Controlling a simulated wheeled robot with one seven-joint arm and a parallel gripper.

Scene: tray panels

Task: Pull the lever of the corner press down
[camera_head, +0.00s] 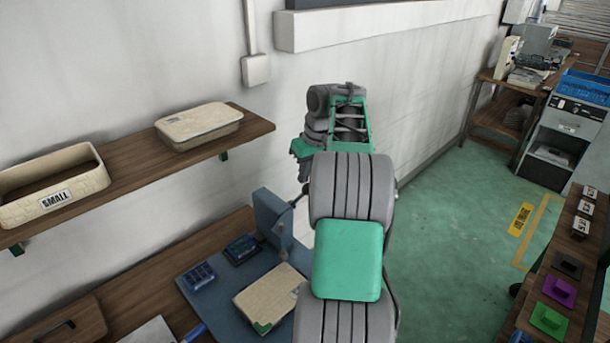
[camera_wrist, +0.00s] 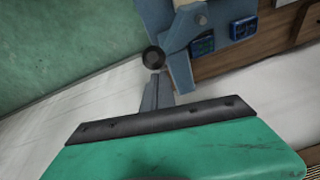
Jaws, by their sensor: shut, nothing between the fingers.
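The corner press (camera_head: 273,222) is a blue-grey upright frame on a blue base plate (camera_head: 215,310) on the bench. In the wrist view its frame (camera_wrist: 180,72) is at upper centre. Its lever is a grey bar ending in a round black knob (camera_wrist: 153,57). In the head view the lever (camera_head: 298,200) slants up and right from the frame toward my gripper (camera_head: 304,174). In the wrist view my gripper (camera_wrist: 157,76) is shut and empty, its tips just below the knob in the picture. I cannot tell whether they touch it. My arm hides the press's right side.
A beige tray panel (camera_head: 268,297) lies on the base plate, with small dark blue boxes (camera_head: 199,275) beside it. A wall shelf (camera_head: 130,185) holds beige bins at left. The white wall stands close behind the press. Green floor is open at right.

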